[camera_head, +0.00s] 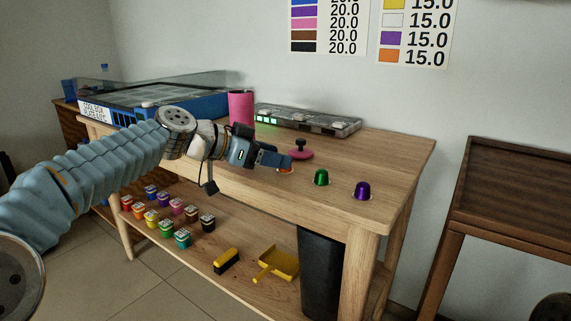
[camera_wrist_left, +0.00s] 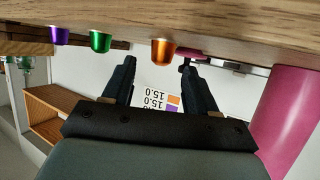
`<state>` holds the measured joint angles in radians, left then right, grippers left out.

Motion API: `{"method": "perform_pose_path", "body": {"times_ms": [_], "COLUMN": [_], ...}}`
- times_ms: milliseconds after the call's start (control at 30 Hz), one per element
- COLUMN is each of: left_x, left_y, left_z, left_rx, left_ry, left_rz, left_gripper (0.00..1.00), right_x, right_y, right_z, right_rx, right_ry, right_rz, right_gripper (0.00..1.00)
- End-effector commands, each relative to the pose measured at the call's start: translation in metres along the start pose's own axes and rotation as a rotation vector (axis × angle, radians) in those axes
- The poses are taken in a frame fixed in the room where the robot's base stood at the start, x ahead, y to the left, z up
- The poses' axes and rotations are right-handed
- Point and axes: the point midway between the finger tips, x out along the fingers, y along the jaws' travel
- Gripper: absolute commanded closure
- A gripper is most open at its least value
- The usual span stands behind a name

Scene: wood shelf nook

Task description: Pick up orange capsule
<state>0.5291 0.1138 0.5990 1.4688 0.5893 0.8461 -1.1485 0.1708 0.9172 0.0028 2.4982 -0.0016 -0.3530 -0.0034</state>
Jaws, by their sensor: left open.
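The orange capsule (camera_wrist_left: 163,51) stands on the wooden table top (camera_head: 390,160); the wrist view is upside down and shows it between and just beyond my left gripper's fingers. In the head view the orange capsule (camera_head: 286,170) is mostly hidden behind my left gripper (camera_head: 284,162). The left gripper (camera_wrist_left: 158,85) is open and empty, close to the capsule, and I cannot tell if a finger touches it. A green capsule (camera_head: 321,178) and a purple capsule (camera_head: 362,190) stand to the right on the same table. My right gripper is not in view.
A pink tamper-like object (camera_head: 300,151) stands just behind the capsule. A pink cylinder (camera_head: 241,108) and a long device with green lights (camera_head: 310,121) are farther back. A blue machine (camera_head: 150,98) is at the left. Several small jars (camera_head: 165,215) stand on the lower shelf.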

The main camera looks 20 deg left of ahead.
Motion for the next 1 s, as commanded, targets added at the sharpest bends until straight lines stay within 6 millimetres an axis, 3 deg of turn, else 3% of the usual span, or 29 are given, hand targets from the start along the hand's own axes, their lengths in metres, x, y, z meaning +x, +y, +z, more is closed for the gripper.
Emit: {"method": "perform_pose_path", "body": {"times_ms": [200,467,833,1000], "left_x": [0.032,0.037,0.036,0.036], "left_y": [0.000,0.000,0.000,0.000], "left_z": [0.000,0.002,0.002,0.002], "left_rx": [0.000,-0.001,-0.001,-0.001], "left_ry": [0.000,0.000,0.000,0.000], "left_rz": [0.002,0.000,-0.001,0.000], "left_gripper": [0.42,0.42,0.96,0.99], "right_x": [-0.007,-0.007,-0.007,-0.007], "right_y": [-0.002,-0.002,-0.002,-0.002], "right_z": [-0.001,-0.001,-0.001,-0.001], "right_rx": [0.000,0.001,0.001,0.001], "right_ry": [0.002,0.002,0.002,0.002], "right_rz": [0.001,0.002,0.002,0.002], "right_gripper": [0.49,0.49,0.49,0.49]}}
